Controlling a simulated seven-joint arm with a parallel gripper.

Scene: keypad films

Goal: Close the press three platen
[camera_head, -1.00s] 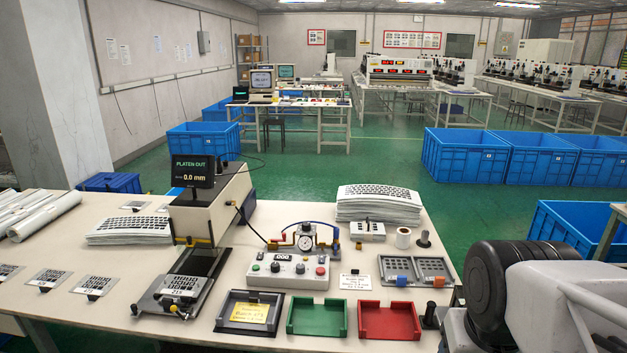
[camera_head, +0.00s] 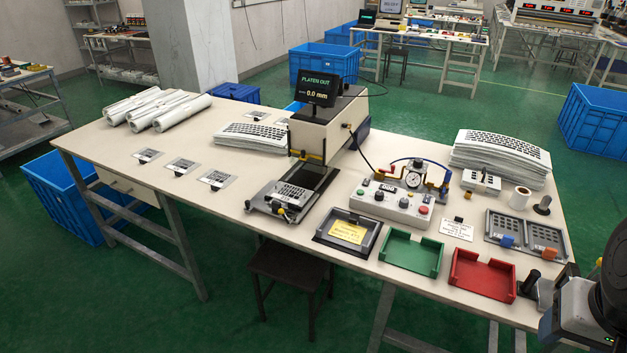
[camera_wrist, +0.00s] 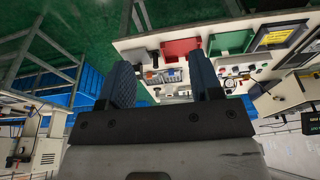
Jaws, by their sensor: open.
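The press (camera_head: 328,130) stands on the bench, a beige box with a dark display (camera_head: 319,89) reading "PLATEN OUT" and 0.0 mm. Its platen (camera_head: 287,196) is slid out towards the front edge of the bench, with a keypad sheet on it and a small knob at its front. My gripper (camera_wrist: 162,85) is open and empty in the wrist view, its two dark fingers apart. In the head view only part of my arm shows at the right edge, well right of the platen; the fingers are not in that view.
A control box (camera_head: 393,201) with buttons and a gauge stands right of the press. A black tray (camera_head: 348,231), a green tray (camera_head: 412,253) and a red tray (camera_head: 481,274) line the front edge. Flat keypad cards (camera_head: 181,166) lie left. A stool (camera_head: 289,265) stands below.

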